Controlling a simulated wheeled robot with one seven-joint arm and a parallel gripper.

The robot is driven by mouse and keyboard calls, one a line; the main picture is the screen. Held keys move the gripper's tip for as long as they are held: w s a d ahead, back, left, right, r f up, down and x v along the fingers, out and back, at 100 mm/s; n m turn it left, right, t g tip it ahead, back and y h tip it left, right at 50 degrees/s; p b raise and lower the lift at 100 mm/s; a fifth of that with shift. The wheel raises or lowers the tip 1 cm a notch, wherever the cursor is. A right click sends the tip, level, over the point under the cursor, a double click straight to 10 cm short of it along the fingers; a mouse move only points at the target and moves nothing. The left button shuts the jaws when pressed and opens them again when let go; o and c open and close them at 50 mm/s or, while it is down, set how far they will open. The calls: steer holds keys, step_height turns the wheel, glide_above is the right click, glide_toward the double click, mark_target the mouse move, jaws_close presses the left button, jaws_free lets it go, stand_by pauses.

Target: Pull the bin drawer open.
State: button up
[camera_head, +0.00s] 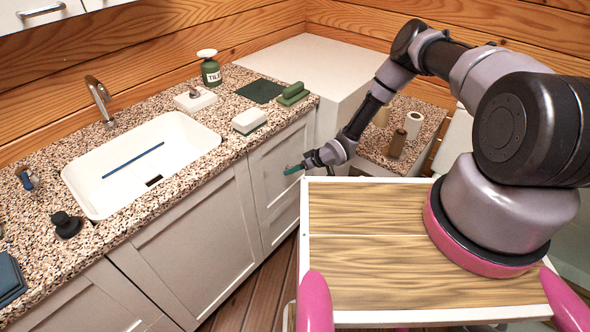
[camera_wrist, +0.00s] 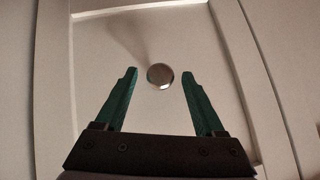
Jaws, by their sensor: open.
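The bin drawer front (camera_head: 277,168) is a pale panel with a raised frame under the counter, right of the wider sink cabinet door. In the wrist view the panel (camera_wrist: 105,50) fills the picture and looks closed in the head view. A round metal knob (camera_wrist: 160,76) sits on it. My gripper (camera_head: 290,170) is in front of this panel. In the wrist view my gripper (camera_wrist: 158,73) is open, its two green fingers on either side of the knob with gaps to both. I cannot tell how deep the fingertips reach. The knob is not distinguishable in the head view.
The speckled counter (camera_head: 235,88) above holds a white sink (camera_head: 115,195), a green bottle (camera_head: 210,68), a white sponge block (camera_head: 249,120) and a green brush (camera_head: 293,93). Another low counter (camera_head: 370,147) with jars is behind my arm. Floor (camera_head: 240,300) shows before the cabinets.

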jaws_close()
stand_by(1.5)
